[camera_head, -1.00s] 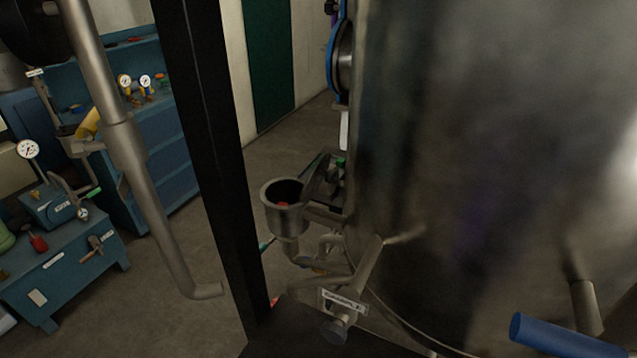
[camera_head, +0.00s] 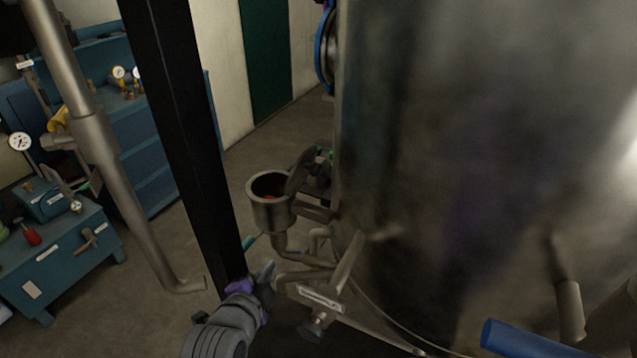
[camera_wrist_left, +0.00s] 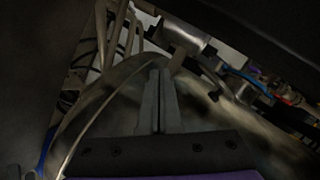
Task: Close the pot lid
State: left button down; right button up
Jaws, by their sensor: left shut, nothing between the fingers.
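The pot (camera_head: 271,214) is a small round metal cup on a bent pipe, beside the big steel tank in the head view. Its mouth is uncovered and something red shows inside. The pot lid (camera_head: 301,170) stands tilted up at the right side of the rim, toward the tank. My left gripper (camera_head: 268,272) is below the pot, near the lower pipes, with its fingers pointing up. It is apart from the lid. In the left wrist view its two fingers (camera_wrist_left: 158,76) are together with nothing between them. My right gripper is in neither view.
The large steel tank (camera_head: 440,150) fills the right side. A black upright post (camera_head: 180,130) stands left of the pot. A pipe with a valve knob (camera_head: 317,325) is low and right of my gripper. Blue workbenches (camera_head: 75,245) stand at the left, with open floor between.

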pick_arm(q)
jog(key=w+d+r+m+t+h, duration=0.3)
jog(key=w+d+r+m+t, duration=0.25)
jog(key=d+r+m, duration=0.35)
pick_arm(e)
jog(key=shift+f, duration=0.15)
pick_arm(q)
jog(key=a+x, duration=0.1)
jog(key=x, duration=0.8)
jog(key=shift+w+m+g, duration=0.3)
jog(key=shift+w+g, duration=0.05)
jog(key=shift+w, duration=0.2)
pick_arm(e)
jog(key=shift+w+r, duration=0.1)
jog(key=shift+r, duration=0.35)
pick_arm(q)
jog(key=shift+r+p, duration=0.25)
jog(key=shift+p, duration=0.05)
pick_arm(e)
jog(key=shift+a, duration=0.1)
